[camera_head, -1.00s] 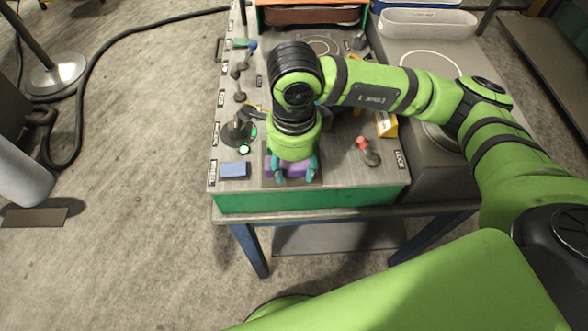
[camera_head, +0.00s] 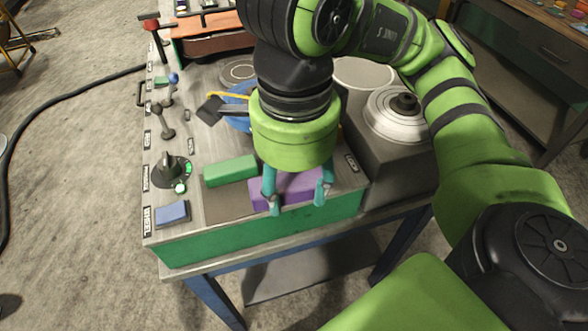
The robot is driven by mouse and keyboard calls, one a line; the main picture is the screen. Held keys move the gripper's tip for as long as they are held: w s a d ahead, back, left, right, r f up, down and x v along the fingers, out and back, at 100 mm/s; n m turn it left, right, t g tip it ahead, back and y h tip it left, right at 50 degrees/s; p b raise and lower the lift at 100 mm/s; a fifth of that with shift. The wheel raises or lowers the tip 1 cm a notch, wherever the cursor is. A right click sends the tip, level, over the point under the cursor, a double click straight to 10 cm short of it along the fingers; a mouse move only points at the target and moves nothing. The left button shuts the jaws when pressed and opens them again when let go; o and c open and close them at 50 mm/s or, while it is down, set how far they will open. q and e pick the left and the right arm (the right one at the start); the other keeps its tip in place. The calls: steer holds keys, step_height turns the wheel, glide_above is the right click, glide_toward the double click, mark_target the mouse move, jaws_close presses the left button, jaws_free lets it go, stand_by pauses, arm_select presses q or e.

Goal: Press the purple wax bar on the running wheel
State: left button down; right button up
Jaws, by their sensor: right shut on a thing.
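The purple wax bar (camera_head: 288,187) is between the teal fingers of my right gripper (camera_head: 297,194), near the front edge of the bench. The gripper points down and is shut on the bar. I cannot tell whether the bar is clear of the bench top. A grey-white stepped disc with a dark hub (camera_head: 396,114) is on the right; it may be the wheel, and a still picture does not show whether it turns. A blue round thing (camera_head: 238,122) is partly hidden behind my right wrist. My left gripper is not in view.
A green bar (camera_head: 230,170) lies beside the purple one, behind a dark mat (camera_head: 229,205). A blue pad (camera_head: 172,213), a dark knob with a lit green lamp (camera_head: 180,188) and levers (camera_head: 166,127) line the left edge. My right arm covers part of the bench's back.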

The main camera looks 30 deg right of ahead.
steer(key=w+a+r+m+p, duration=0.2)
steer(key=w+r+m, duration=0.1)
steer(key=w, duration=0.2)
steer(key=m+p, duration=0.7)
steer(key=m, duration=0.3)
glide_toward(225, 96)
steer(key=s, duration=0.1)
steer(key=s+a, duration=0.1)
steer(key=s, duration=0.1)
steer(key=s+a, duration=0.1)
steer(key=s, duration=0.1)
steer(key=shift+s, duration=0.25)
steer(key=shift+f+b, duration=1.7)
steer(key=shift+f, duration=1.15)
steer(key=shift+s+f+b, duration=0.1)
steer(key=shift+f+b, duration=0.4)
steer(key=shift+f, duration=0.25)
step_height(225, 96, up, 8)
steer(key=p, duration=0.4)
steer(key=shift+p, duration=0.4)
